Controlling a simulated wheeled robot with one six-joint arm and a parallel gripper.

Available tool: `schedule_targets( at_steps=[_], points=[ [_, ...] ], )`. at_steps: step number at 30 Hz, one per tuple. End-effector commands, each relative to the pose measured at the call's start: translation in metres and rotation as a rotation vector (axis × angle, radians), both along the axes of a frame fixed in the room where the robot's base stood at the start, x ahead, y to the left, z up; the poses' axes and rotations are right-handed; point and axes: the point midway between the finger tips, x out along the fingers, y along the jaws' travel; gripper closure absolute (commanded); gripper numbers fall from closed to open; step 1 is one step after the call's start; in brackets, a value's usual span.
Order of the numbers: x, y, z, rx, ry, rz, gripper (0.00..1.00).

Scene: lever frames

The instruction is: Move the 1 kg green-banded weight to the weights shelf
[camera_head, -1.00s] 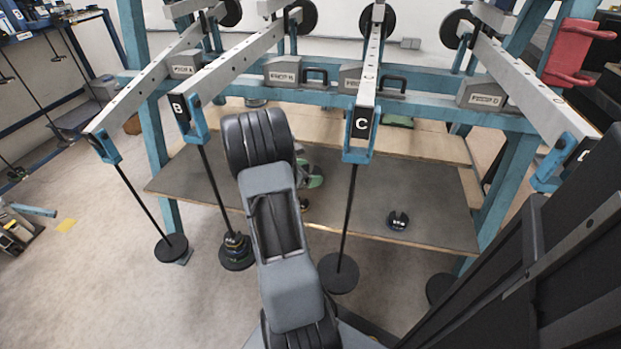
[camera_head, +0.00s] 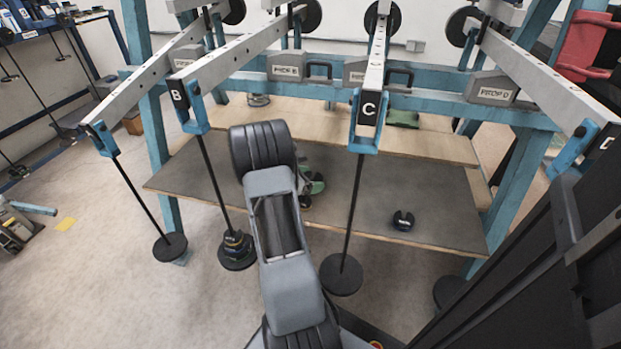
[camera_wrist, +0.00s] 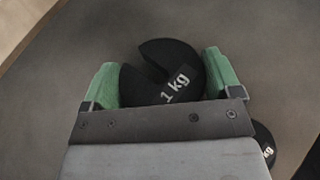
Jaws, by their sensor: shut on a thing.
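A black slotted disc weight marked "1 kg" (camera_wrist: 160,72) sits between the green fingers of my gripper (camera_wrist: 163,80) in the wrist view. The fingers press on its two sides. No green band on it can be made out. In the head view my gripper (camera_head: 314,185) is mostly hidden behind my arm, above the grey-topped wooden shelf (camera_head: 345,205). I cannot tell whether the held weight touches the surface. Which surface is the weights shelf is not readable.
Another dark weight (camera_head: 403,220) lies on the grey top to the right. A weight partly marked "kg" (camera_wrist: 265,145) lies close by my gripper. Lever C's hanging rod (camera_head: 354,215) stands just right of my arm and lever B's rod (camera_head: 213,180) left. A plywood shelf (camera_head: 345,130) lies behind.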

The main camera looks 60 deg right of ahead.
Motion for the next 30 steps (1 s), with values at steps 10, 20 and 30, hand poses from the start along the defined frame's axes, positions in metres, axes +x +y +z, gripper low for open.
schedule_targets(
  at_steps=[10,20,30],
  points=[
    [0.000,0.000,-0.002,0.000,0.000,0.000,0.08],
    [0.000,0.000,0.000,0.000,-0.001,0.000,0.00],
    [0.019,0.035,0.020,0.000,-0.002,0.004,0.00]
  ],
)
